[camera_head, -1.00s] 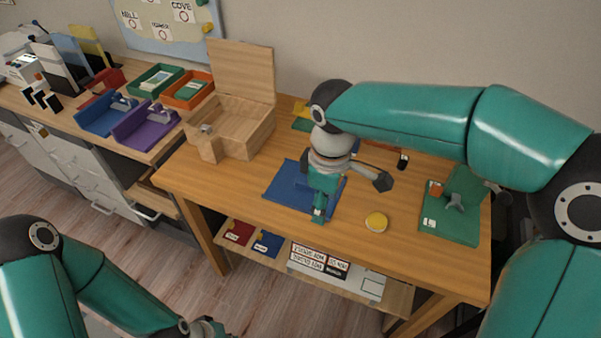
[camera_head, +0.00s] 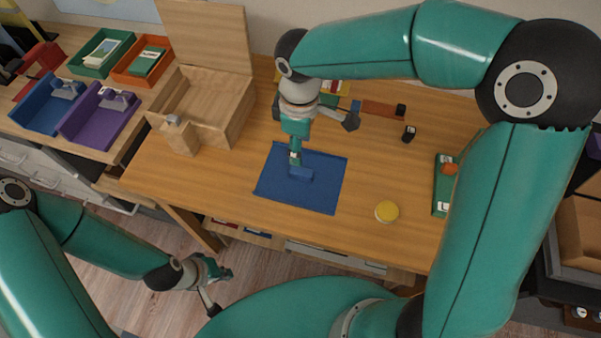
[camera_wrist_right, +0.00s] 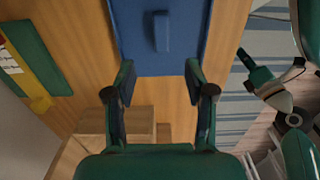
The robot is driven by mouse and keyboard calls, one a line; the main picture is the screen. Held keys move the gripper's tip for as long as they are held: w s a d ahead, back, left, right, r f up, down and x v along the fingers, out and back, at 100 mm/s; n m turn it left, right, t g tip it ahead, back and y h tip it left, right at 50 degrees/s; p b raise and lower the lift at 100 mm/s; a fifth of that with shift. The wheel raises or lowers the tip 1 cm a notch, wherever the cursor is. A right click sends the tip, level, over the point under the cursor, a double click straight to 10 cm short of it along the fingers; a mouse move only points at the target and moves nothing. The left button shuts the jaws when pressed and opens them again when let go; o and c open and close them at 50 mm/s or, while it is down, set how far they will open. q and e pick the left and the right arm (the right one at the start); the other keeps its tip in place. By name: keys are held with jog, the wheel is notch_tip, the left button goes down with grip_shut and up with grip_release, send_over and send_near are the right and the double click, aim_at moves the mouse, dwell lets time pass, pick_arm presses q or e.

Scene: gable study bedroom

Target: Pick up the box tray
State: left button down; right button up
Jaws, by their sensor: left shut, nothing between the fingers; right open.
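The box tray (camera_head: 325,185) looks like a flat blue panel with a raised blue block (camera_head: 304,174) on top. It lies on the wooden table in the head view. It also fills the top of the right wrist view (camera_wrist_right: 190,58). My right gripper (camera_head: 322,141) is open above the tray's back edge, with one finger appearing close to the block. In the right wrist view both fingers (camera_wrist_right: 160,88) are spread and empty, with the block ahead between them. Contact cannot be told. My left gripper (camera_head: 221,287) is shut and empty, low in front of the table.
An open wooden box (camera_head: 205,104) with raised lid stands left of the tray. A yellow round item (camera_head: 387,211) lies right of it, near a green tray (camera_head: 440,195). Blue (camera_head: 45,108) and purple (camera_head: 98,120) holders sit on the left counter.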

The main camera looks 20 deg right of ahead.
send_over(302, 172)
jog(key=f, duration=0.4)
jog(key=shift+w+a+f, duration=0.15)
jog(key=shift+w+f, duration=0.2)
jog(key=shift+f, duration=0.05)
jog(key=shift+s+f, duration=0.15)
jog(key=shift+f, duration=1.35)
jog(key=shift+s+f, duration=0.1)
jog(key=shift+f, duration=1.4)
grip_shut()
